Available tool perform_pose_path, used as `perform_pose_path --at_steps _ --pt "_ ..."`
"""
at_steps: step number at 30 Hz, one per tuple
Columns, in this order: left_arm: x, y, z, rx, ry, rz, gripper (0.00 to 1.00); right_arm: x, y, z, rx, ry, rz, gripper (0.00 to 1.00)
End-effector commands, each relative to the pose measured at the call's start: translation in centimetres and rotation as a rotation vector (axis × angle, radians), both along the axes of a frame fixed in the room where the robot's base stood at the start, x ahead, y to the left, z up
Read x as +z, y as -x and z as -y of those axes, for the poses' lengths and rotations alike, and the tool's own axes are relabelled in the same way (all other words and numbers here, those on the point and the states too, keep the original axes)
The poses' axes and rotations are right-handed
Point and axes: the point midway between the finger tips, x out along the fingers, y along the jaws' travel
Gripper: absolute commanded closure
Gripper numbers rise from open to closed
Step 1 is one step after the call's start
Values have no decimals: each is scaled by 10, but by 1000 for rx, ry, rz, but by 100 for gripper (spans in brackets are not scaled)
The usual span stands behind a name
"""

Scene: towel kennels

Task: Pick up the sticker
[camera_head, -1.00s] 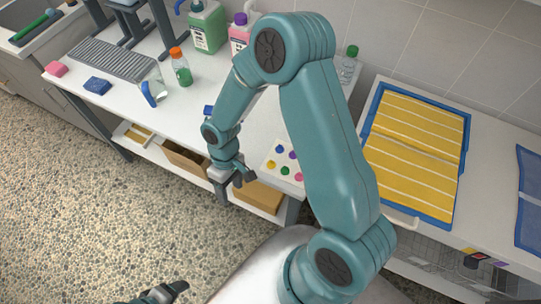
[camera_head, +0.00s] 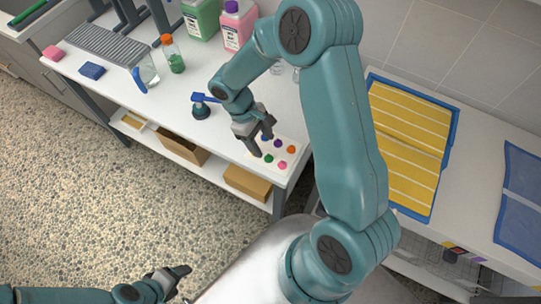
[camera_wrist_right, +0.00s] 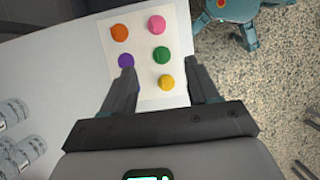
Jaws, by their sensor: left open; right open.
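A white sheet with several round coloured stickers (camera_wrist_right: 145,28) lies on the white counter. In the right wrist view, an orange sticker (camera_wrist_right: 119,32), a pink sticker (camera_wrist_right: 157,25), a purple sticker (camera_wrist_right: 126,61), a green sticker (camera_wrist_right: 162,55) and a yellow sticker (camera_wrist_right: 166,83) show. My right gripper (camera_head: 262,140) is open and empty over the sheet, hiding part of it in the head view. In the wrist view the green and yellow stickers lie between its fingers, and the purple one is beside the left fingertip. My left gripper (camera_head: 180,277) is open and empty above the floor.
A blue tray with a yellow striped towel (camera_head: 408,135) lies right of my right arm. A green-filled bottle (camera_head: 174,58), a spray bottle (camera_head: 146,75), a pink jug (camera_head: 237,28) and a blue sponge (camera_head: 92,70) stand on the counter. Boxes sit on the shelf below.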

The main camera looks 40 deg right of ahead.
Motion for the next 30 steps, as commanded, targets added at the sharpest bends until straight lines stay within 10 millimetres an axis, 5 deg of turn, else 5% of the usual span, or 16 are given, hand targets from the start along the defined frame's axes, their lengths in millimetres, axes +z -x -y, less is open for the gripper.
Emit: perform_pose_path --at_steps 13,21,22,26,30 --pt "14 0 0 0 0 0 33 -49 22 7 0 -2 -3 40" --pt "14 0 0 0 0 0 33 -55 24 8 0 -2 0 40" --pt "14 0 0 0 0 0 33 -55 24 8 -1 -2 0 44" --pt "14 0 0 0 0 0 33 -55 24 8 -1 -2 0 83" --pt "14 0 0 0 0 0 33 -55 24 8 -1 -2 0 89"
